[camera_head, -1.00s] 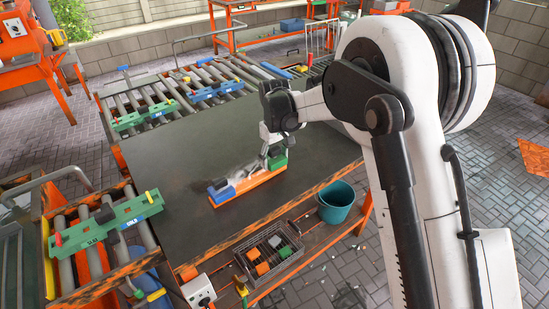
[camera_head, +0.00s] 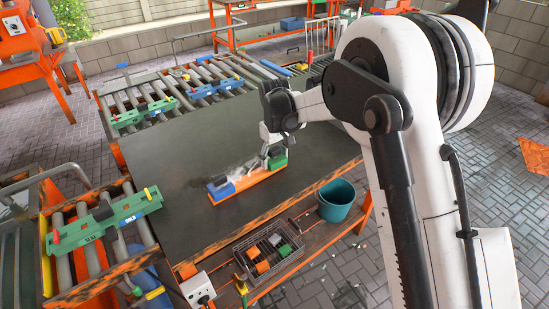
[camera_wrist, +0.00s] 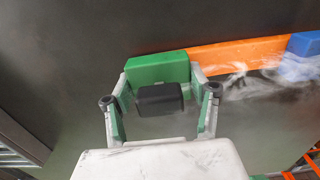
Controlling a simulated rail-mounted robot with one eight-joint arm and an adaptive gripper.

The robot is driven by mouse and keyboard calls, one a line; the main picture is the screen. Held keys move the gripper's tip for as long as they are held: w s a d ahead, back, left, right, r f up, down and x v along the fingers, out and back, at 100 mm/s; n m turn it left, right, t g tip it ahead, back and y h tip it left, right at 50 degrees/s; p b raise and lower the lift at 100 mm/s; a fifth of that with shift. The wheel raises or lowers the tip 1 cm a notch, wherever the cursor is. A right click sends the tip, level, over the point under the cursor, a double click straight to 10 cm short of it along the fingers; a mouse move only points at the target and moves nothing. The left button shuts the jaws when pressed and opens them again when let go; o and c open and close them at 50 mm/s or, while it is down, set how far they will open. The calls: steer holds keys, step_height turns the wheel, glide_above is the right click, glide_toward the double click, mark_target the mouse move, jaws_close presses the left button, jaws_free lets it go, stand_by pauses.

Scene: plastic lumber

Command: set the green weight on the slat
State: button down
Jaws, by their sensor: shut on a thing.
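The orange slat (camera_head: 248,181) lies on the dark table top, with a blue weight (camera_head: 220,189) at its left end. The green weight (camera_head: 278,161) is at the slat's right end, appearing to rest on it; the contact line is hard to see. My gripper (camera_head: 272,151) is shut on the green weight from above. In the wrist view, the fingers flank the green weight (camera_wrist: 158,68); the slat (camera_wrist: 235,54) runs right from it to the blue weight (camera_wrist: 303,59). Pale vapour partly veils the slat.
Below the table's front edge, a wire basket (camera_head: 240,249) holds orange and green blocks, with a teal bucket (camera_head: 336,194) to its right. Roller conveyors with green and blue fixtures (camera_head: 128,212) stand left and behind. The table (camera_head: 170,165) is clear left of the slat.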

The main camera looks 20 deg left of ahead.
mark_target(275, 148)
steer(key=shift+f, duration=0.3)
steer(key=shift+c, duration=0.9)
jaws_free()
steer(key=shift+r+p, duration=0.95)
steer(key=shift+r, duration=2.55)
